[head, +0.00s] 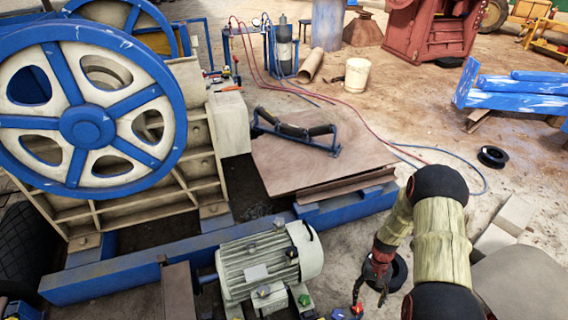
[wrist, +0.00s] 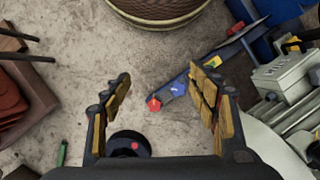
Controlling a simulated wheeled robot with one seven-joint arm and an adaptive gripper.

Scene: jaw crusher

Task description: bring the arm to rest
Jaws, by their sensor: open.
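My arm reaches in from the lower right of the head view, with pale yellowish links and black joints. My gripper (head: 369,290) hangs pointing down over the floor, to the right of the grey-green electric motor (head: 268,262). In the wrist view my gripper (wrist: 160,95) shows two fingers with wooden-looking pads spread wide apart.
A blue base frame (head: 150,265) carries the crusher. A roller bracket (head: 295,133) lies on a brown plate (head: 318,165). Pale blocks (head: 515,214) are right of my arm. Open floor (head: 440,130) lies beyond it.

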